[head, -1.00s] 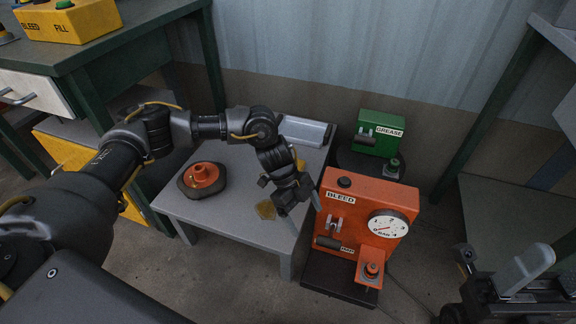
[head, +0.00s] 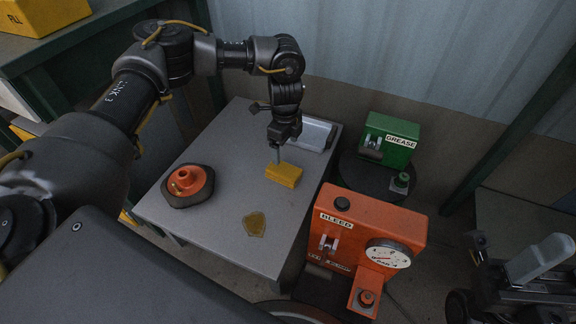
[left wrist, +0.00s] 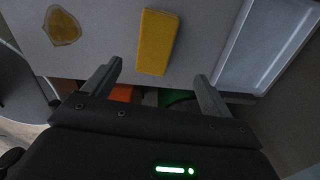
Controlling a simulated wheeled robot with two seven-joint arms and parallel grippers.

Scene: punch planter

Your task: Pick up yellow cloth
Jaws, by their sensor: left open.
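The yellow cloth (head: 284,174) looks like a neat rectangular block and lies flat on the grey table near its right side. It also shows in the left wrist view (left wrist: 156,42), beyond and between the fingers. My left gripper (head: 277,153) hangs pointing down at the cloth's far edge in the head view. In the left wrist view its two fingers (left wrist: 157,84) are spread wide with nothing between the tips. Whether they touch the cloth I cannot tell. Dark parts of my right arm show at the lower right; its jaws are unclear.
An amber patch (head: 254,223) lies on the grey table (head: 215,232) in front of the cloth. An orange part on a dark base (head: 187,183) sits left. A clear-grey tray (head: 314,133) is behind. The orange BLEED unit (head: 368,232) and green GREASE unit (head: 389,142) stand right.

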